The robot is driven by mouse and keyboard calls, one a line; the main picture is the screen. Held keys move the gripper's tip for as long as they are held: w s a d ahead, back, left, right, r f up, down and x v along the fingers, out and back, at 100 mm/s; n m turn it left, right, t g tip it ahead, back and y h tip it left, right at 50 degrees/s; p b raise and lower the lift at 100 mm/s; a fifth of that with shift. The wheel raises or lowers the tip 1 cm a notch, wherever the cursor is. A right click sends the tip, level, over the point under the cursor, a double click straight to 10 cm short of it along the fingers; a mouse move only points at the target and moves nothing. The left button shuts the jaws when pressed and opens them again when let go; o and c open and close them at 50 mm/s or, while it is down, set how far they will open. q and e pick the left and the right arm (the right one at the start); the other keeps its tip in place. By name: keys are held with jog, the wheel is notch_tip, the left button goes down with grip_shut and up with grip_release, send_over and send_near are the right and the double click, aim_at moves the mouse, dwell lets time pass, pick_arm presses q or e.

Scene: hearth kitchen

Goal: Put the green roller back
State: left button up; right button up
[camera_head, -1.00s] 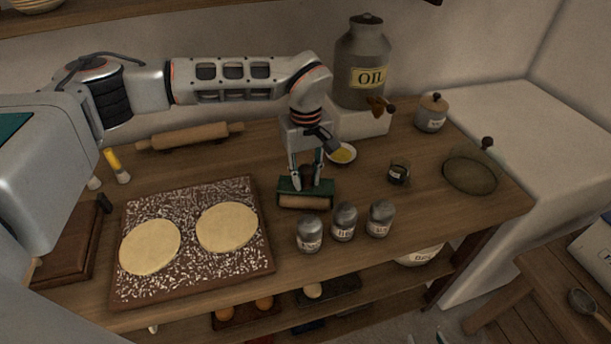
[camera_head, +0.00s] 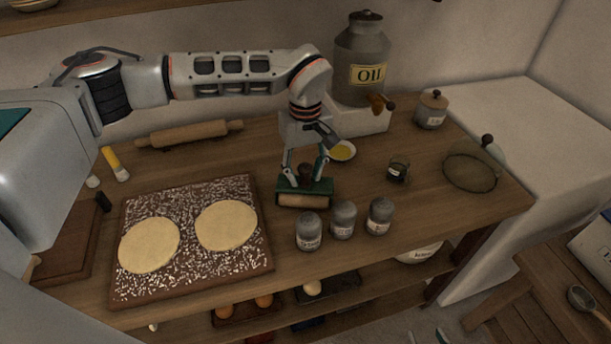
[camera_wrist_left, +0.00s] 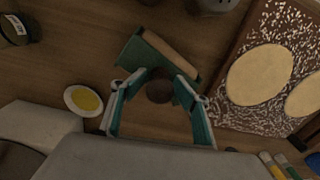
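The green roller (camera_head: 304,200) has a green body, a pale wooden cylinder and a dark round knob on top. It rests on the wooden table, to the right of the dough board. My left gripper (camera_head: 305,174) is right above it, fingers pointing down and spread to either side of the knob. In the left wrist view the gripper (camera_wrist_left: 160,80) is open, with a visible gap between the fingers and the knob. The roller (camera_wrist_left: 168,50) lies just beyond the fingertips there. My right gripper is not in view.
The dough board (camera_head: 190,276) with two dough rounds lies to the left. Several shakers (camera_head: 343,222) stand close at the right front. A yellow oil dish (camera_head: 342,151), an oil can (camera_head: 362,60) and a rolling pin (camera_head: 190,134) are behind.

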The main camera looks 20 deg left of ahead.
pick_arm(q)
notch_tip(320, 180, up, 12)
jog(key=shift+f, duration=0.15)
dwell(0.4)
jog(key=shift+f, duration=0.1)
